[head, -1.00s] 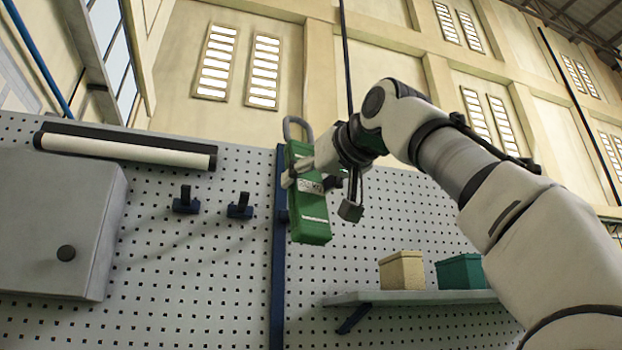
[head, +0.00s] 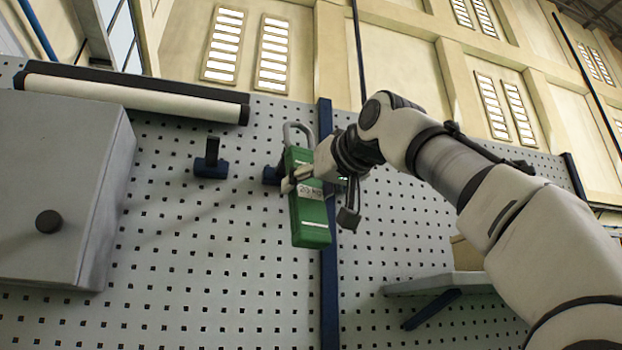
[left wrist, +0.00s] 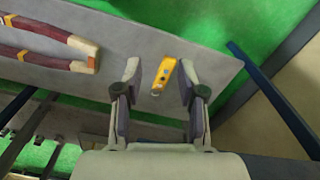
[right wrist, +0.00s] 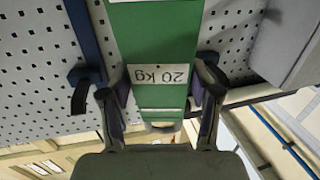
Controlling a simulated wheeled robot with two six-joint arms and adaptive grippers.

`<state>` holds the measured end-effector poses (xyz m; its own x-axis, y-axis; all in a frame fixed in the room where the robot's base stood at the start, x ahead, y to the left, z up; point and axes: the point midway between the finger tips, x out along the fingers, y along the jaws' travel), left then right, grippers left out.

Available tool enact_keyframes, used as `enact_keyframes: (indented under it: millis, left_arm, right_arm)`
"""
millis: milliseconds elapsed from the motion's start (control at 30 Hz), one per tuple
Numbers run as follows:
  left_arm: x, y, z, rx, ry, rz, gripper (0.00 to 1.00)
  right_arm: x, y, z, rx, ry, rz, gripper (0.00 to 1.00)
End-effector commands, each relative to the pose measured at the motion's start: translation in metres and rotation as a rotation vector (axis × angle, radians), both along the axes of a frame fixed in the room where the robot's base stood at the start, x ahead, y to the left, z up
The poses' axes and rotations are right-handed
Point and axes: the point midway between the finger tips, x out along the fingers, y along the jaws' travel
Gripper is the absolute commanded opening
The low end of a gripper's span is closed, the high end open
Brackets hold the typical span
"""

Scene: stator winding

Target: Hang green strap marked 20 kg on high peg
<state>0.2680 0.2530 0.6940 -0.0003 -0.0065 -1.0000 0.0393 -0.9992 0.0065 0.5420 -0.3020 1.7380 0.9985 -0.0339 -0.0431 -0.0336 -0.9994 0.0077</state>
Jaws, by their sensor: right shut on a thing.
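The green strap (head: 308,205) is a long green piece with a grey loop at its top and a white label reading 20 kg. My right gripper (head: 290,184) is shut on it, and it hangs upright in front of the pegboard. The strap's label (right wrist: 158,75) also shows upside down in the right wrist view, between the fingers (right wrist: 160,95). A dark blue peg (head: 210,160) sticks out of the board left of the strap. Another peg (head: 271,176) is partly hidden behind the strap. My left gripper (left wrist: 157,85) is open and empty above a grey surface.
A grey cabinet (head: 60,190) with a round knob is on the board's left, under a long white lamp (head: 135,92). A blue upright (head: 328,270) runs behind the strap. A shelf (head: 440,284) is at right. A yellow tool (left wrist: 165,75) lies below my left gripper.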

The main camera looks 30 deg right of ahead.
Motion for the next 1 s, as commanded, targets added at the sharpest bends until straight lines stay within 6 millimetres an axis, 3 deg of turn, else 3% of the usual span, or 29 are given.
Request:
enact_keyframes:
  millis: [1000]
  left_arm:
    - [0.000, 0.000, 0.062, 0.000, -0.001, 0.000, 0.40]
  right_arm:
    - [0.069, -0.018, 0.000, 0.000, -0.002, -0.001, 0.00]
